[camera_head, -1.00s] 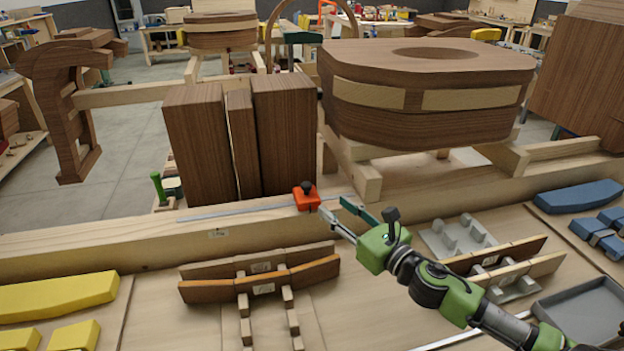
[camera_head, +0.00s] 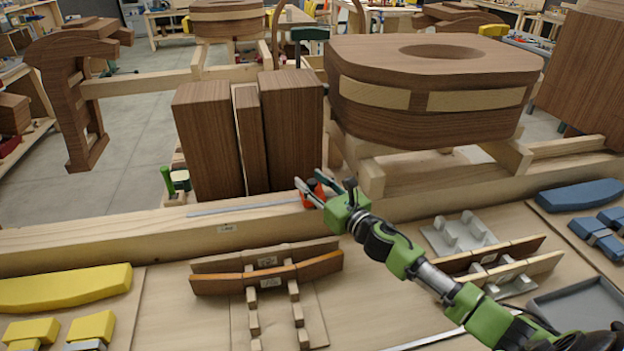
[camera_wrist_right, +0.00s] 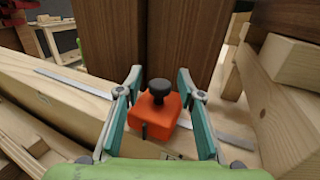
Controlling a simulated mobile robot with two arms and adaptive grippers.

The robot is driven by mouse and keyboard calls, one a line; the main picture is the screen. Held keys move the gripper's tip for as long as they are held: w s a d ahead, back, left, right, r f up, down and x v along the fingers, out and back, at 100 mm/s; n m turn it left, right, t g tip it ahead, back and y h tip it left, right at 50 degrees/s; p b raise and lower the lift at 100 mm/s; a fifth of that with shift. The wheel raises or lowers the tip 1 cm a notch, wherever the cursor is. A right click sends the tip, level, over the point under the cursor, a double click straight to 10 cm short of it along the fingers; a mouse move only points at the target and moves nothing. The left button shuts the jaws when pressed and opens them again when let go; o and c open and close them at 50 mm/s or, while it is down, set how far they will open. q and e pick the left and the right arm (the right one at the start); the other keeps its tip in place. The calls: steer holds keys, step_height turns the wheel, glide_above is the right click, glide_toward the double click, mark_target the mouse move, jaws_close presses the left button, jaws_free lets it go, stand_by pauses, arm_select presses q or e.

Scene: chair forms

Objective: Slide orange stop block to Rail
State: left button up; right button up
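The orange stop block (camera_wrist_right: 155,115) with its black knob sits on the flat metal rail (camera_wrist_right: 75,84) in the right wrist view. In the head view the block (camera_head: 310,198) is partly hidden behind my right gripper (camera_head: 322,192). My right gripper (camera_wrist_right: 160,93) is open, with one teal finger on each side of the block and a small gap showing on both sides. The rail (camera_head: 240,208) lies along the wooden beam and runs left from the block in the head view. My left gripper is not in view.
Upright brown wooden blocks (camera_head: 250,135) stand just behind the rail. A large wooden seat form (camera_head: 430,90) is at the right rear. Curved slats (camera_head: 265,270), yellow pieces (camera_head: 65,288) and a grey tray (camera_head: 580,305) lie in front of the beam (camera_head: 130,235).

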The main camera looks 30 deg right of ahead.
steer(key=shift+w, duration=0.1)
jaws_close()
steer(key=shift+d+f, duration=0.1)
steer(key=shift+d, duration=0.3)
steer(key=d+b, duration=0.1)
steer(key=d, duration=0.1)
steer(key=s+d, duration=0.1)
steer(key=shift+s+d+b, duration=0.1)
steer(key=shift+d+b, duration=0.25)
steer(key=shift+d, duration=0.25)
jaws_free()
steer(key=shift+a, duration=0.15)
